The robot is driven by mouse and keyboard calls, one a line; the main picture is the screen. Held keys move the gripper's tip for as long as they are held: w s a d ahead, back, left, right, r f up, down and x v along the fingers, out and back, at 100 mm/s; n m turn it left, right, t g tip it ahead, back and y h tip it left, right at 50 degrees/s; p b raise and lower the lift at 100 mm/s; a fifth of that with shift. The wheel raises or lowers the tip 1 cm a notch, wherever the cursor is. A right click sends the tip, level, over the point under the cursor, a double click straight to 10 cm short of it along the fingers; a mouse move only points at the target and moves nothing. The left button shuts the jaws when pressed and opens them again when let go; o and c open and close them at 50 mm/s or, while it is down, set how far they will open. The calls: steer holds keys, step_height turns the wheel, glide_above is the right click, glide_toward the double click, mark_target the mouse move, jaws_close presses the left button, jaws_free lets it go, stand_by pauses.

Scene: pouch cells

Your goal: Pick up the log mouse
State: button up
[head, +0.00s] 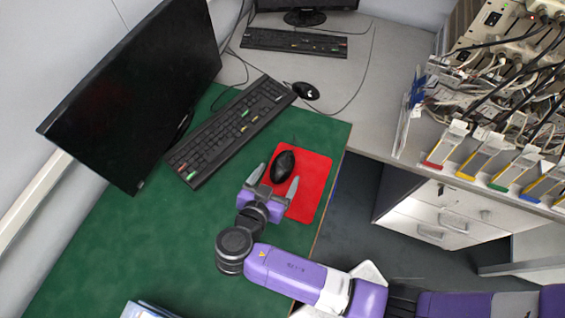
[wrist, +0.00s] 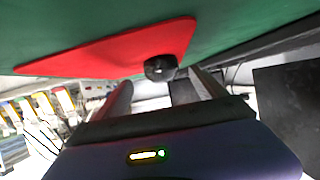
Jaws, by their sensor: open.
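The black mouse (head: 283,166) lies on a red mouse pad (head: 313,187) on the green desk mat. In the wrist view the mouse (wrist: 160,67) sits on the red pad (wrist: 100,56), ahead of and between my fingers. My gripper (head: 275,183) is open and empty at the near end of the mouse, with its fingers on either side of that end. Both fingers also show in the wrist view, with the gripper (wrist: 163,90) apart from the mouse as far as I can see. Whether a finger touches it I cannot tell.
A black keyboard (head: 229,130) and a large monitor (head: 135,88) stand left of the pad. A second mouse (head: 306,91) lies on the grey desk behind, near another keyboard (head: 294,42). A rack with cables (head: 500,90) stands at the right. The green mat (head: 165,235) is mostly clear in front.

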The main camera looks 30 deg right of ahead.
mark_target(278, 173)
steer(key=shift+p+x, duration=0.35)
steer(key=shift+x, duration=1.45)
steer(key=shift+w+a, duration=0.1)
steer(key=c, duration=1.5)
